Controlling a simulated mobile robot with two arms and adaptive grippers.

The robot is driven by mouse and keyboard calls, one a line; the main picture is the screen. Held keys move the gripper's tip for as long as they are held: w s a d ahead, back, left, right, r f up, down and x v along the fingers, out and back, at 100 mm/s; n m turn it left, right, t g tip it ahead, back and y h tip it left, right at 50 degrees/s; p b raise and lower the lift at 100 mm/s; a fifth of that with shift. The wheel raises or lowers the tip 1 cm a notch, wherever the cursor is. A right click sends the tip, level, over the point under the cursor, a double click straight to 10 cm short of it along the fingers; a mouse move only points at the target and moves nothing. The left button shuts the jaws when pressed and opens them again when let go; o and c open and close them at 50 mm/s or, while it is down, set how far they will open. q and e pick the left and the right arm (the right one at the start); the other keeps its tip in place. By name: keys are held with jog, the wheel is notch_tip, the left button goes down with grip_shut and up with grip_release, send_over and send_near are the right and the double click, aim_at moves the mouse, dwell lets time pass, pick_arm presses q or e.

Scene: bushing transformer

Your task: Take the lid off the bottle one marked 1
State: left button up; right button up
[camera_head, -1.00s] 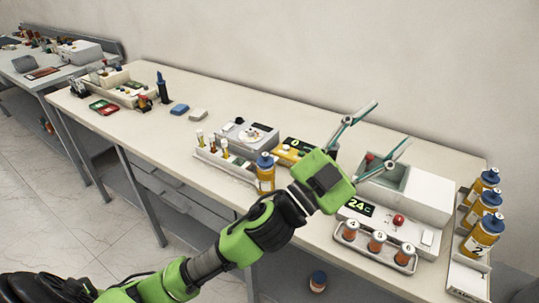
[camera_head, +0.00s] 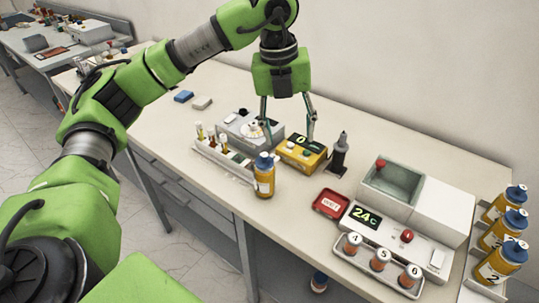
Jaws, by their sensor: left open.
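An amber bottle (camera_head: 264,182) with a blue lid (camera_head: 264,160) stands upright near the table's front edge; I cannot read its number for sure. Three similar amber bottles with blue lids stand at the far right, the nearest one (camera_head: 497,268) marked 2. The lids are on. My left gripper (camera_head: 289,138) points down, open and empty, beyond the single bottle and to its right, above the area of the yellow device (camera_head: 301,152). It is apart from the bottle. My right gripper is not in view.
A tube rack (camera_head: 222,160) stands left of the single bottle, with a grey device (camera_head: 240,128) behind.

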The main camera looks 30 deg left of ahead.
pick_arm(q)
jog(key=a+r+n+y, duration=0.2)
jog(key=a, duration=0.4)
jog(key=b, duration=0.1)
send_over(264, 155)
jog(key=f, duration=0.7)
jog(key=shift+s+f, duration=0.2)
jog(key=shift+f, duration=0.2)
notch_tip(264, 155, down, 4)
jog(key=shift+w+d+f+p, duration=0.1)
jog(key=shift+d+p, duration=0.05)
jog(key=shift+p, duration=0.9)
jog(key=shift+f, duration=0.5)
jog(key=c, duration=0.9)
